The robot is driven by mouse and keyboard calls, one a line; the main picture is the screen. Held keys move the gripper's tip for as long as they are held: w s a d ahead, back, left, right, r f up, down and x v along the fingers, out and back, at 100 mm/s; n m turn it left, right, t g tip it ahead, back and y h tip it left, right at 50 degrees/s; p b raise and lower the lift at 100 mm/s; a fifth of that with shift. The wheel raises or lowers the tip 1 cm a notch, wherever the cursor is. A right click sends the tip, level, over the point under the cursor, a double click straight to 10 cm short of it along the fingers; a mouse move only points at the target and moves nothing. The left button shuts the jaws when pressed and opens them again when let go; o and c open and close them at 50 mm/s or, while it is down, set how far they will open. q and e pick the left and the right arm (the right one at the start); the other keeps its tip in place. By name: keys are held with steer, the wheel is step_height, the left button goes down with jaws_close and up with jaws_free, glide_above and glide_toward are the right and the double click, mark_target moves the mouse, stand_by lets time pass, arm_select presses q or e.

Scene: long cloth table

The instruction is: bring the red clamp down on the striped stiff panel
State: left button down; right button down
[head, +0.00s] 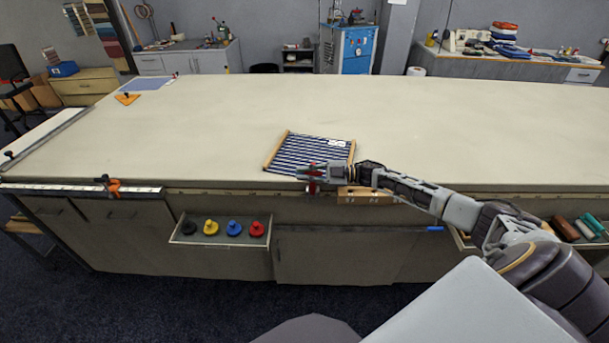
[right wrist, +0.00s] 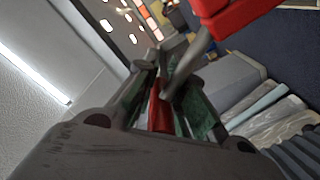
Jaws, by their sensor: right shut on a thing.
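The striped panel (head: 300,150), blue and white with light wooden side strips, lies flat at the table's front edge. My right gripper (head: 306,172) is over the panel's near right part, at the table edge, and is shut on the red clamp (head: 312,187). Part of the clamp shows just below the gripper. In the right wrist view, a red part of it lies between the fingers (right wrist: 160,105), and a larger red block (right wrist: 238,18) with a grey bar shows beyond them. Whether the clamp touches the panel cannot be told. My left gripper is not in view.
An orange clamp (head: 113,187) sits on the front edge at left. An open drawer (head: 222,239) below holds black, yellow, blue and red knobbed pieces. A wooden block (head: 362,195) is at the edge beside my gripper. The table (head: 450,130) is mostly clear.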

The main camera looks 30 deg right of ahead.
steer(key=shift+w+d+r, duration=0.45)
steer(key=shift+d+r, duration=0.05)
steer(key=shift+r, duration=0.05)
steer(key=c, duration=1.9)
jaws_free()
steer(key=o, duration=0.5)
steer(key=shift+w, duration=0.15)
steer(key=shift+c, duration=0.2)
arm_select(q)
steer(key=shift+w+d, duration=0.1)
arm_select(e)
steer(key=shift+a+f, duration=0.15)
steer(key=shift+f, duration=0.25)
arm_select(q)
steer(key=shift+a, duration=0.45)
arm_select(e)
steer(key=shift+v, duration=6.1)
steer(key=shift+s+a+f, duration=0.1)
steer(key=shift+s+a, duration=0.05)
steer(key=shift+s, duration=0.05)
